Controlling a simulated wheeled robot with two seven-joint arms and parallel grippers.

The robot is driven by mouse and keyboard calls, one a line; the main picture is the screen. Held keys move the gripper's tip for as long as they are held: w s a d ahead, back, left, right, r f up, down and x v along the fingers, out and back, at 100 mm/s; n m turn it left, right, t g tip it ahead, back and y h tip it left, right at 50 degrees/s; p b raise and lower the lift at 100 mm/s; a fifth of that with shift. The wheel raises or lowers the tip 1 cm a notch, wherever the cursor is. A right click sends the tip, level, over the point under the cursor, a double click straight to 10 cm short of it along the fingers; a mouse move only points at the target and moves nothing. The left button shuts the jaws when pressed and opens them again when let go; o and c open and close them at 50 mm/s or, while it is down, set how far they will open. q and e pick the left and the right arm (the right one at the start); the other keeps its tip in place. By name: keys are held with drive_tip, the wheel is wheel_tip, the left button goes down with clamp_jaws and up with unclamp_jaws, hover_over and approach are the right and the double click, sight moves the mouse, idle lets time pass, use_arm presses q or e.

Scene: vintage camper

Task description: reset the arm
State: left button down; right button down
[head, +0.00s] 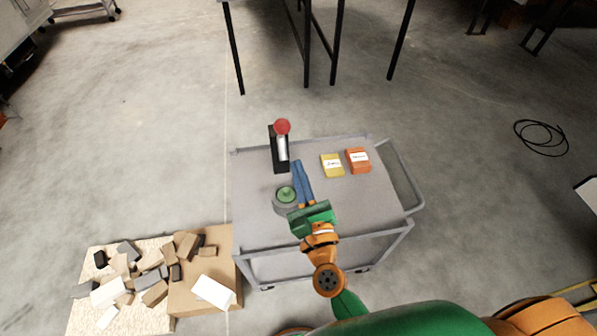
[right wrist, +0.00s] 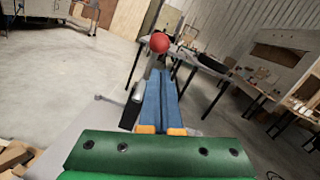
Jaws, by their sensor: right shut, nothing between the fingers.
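My right gripper (head: 297,165) is shut and empty, its two blue fingers side by side. It reaches over the grey cart (head: 354,205) from the front edge, pointing away from me. The fingers also show in the right wrist view (right wrist: 158,80), held together with nothing between them. Their tips are close to the right of a black upright device (head: 275,155) with a silver cylinder and a red ball (head: 283,126) on top. My left gripper is not in view.
A green round piece in a grey ring (head: 286,195) sits left of my right gripper. A yellow box (head: 332,165) and an orange box (head: 358,160) lie to its right. Loose blocks (head: 150,275) are piled left of the cart. A black cable (head: 541,138) lies on the floor.

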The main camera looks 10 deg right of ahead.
drive_tip(key=shift+w+f, duration=0.1)
drive_tip(key=s+f+n+g+y, duration=0.1)
drive_tip(key=s+f+n+g, duration=0.4)
drive_tip(key=f+n, duration=0.7)
drive_tip(key=s+f+n+g+y, duration=0.1)
drive_tip(key=s+f+n+g, duration=0.4)
drive_tip(key=f+n, duration=0.75)
drive_tip(key=s+d+f+n+g+h, duration=0.1)
drive_tip(key=s+d+f+n+g, duration=0.3)
drive_tip(key=s+f, duration=0.4)
drive_tip(key=s+d+f+n+g+h, duration=0.2)
drive_tip(key=s+d+f+n+g, duration=0.2)
drive_tip(key=s, duration=1.1)
drive_tip(key=d+f+n, duration=0.1)
drive_tip(key=d+f, duration=0.2)
drive_tip(key=f, duration=0.1)
drive_tip(key=shift+d+n, duration=0.3)
drive_tip(key=shift+n, duration=0.05)
